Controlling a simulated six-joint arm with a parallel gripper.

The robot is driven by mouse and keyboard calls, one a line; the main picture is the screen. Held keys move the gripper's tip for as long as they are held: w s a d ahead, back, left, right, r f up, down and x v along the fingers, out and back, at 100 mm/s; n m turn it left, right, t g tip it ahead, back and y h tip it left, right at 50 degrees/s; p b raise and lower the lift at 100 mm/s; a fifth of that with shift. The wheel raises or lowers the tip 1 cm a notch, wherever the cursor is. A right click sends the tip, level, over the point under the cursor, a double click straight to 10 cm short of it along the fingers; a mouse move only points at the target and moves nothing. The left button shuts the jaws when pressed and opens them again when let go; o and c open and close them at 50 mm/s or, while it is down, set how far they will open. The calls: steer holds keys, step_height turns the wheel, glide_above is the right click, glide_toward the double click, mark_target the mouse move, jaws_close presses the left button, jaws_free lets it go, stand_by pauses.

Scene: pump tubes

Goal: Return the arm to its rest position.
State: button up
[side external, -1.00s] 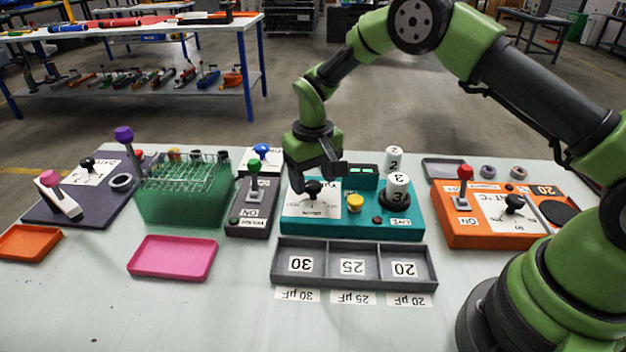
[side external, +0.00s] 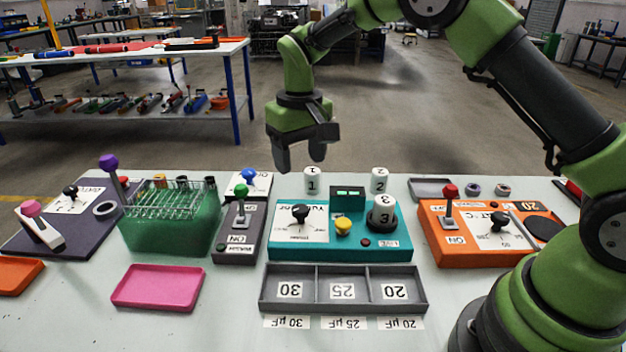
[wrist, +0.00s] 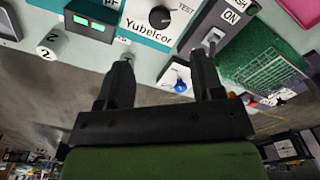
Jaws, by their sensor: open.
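My gripper (side external: 300,158) hangs above the back edge of the table, over the teal Yubelcor tester (side external: 340,237). Its two dark fingers are apart with nothing between them. The wrist view shows the same open fingers (wrist: 160,75) with the tester's dial (wrist: 160,20) beyond them. White cylinders marked 1 (side external: 312,180) and 2 (side external: 380,180) stand behind the tester, and one marked 3 (side external: 382,208) sits in a dark round seat on it. The tester's small display (side external: 347,194) shows green marks.
A grey three-part tray (side external: 342,306) lies in front of the tester. The orange unit (side external: 470,252) stands right, the grey switch box (side external: 238,236) and green rack (side external: 165,238) left. A pink tray (side external: 158,287) lies at front left. The air around my gripper is clear.

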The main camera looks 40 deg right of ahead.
steer(key=s+r+t+y, duration=0.1)
steer(key=s+r+t, duration=0.2)
steer(key=s+r, duration=0.8)
steer(key=s+r+m+t+y, duration=0.1)
steer(key=s+r+t, duration=0.3)
steer(key=s, duration=1)
steer(key=shift+s+d+m, duration=0.3)
steer(key=shift+d+m, duration=0.05)
steer(key=shift+m, duration=0.25)
